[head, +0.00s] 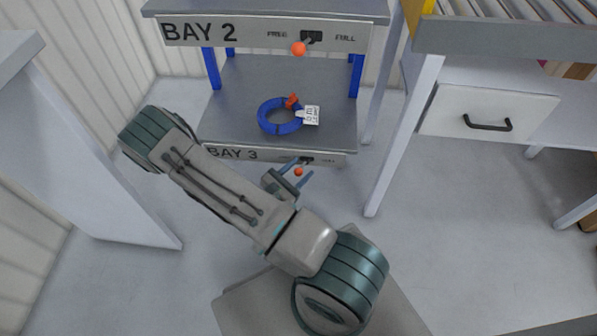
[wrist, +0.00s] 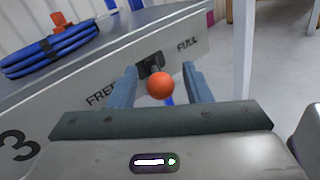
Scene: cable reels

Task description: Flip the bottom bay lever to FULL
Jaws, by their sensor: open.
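The bottom bay is labelled BAY 3 on its front rail (head: 232,153). Its lever has an orange ball knob (head: 298,171) on a dark mount, between the words FREE and FULL. In the wrist view the orange knob (wrist: 160,86) stands out from the rail, about midway between the two words. My gripper (head: 296,172) is open at the rail, with one blue-grey finger on each side of the knob. In the wrist view my gripper's fingers (wrist: 163,88) are apart from the knob, with gaps on both sides.
A blue cable coil (head: 279,116) with an orange clip and white tag lies on the bottom shelf (head: 235,90). Above is the BAY 2 rail (head: 262,34) with its own orange knob (head: 298,48). A white table leg (head: 405,135) stands to the right.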

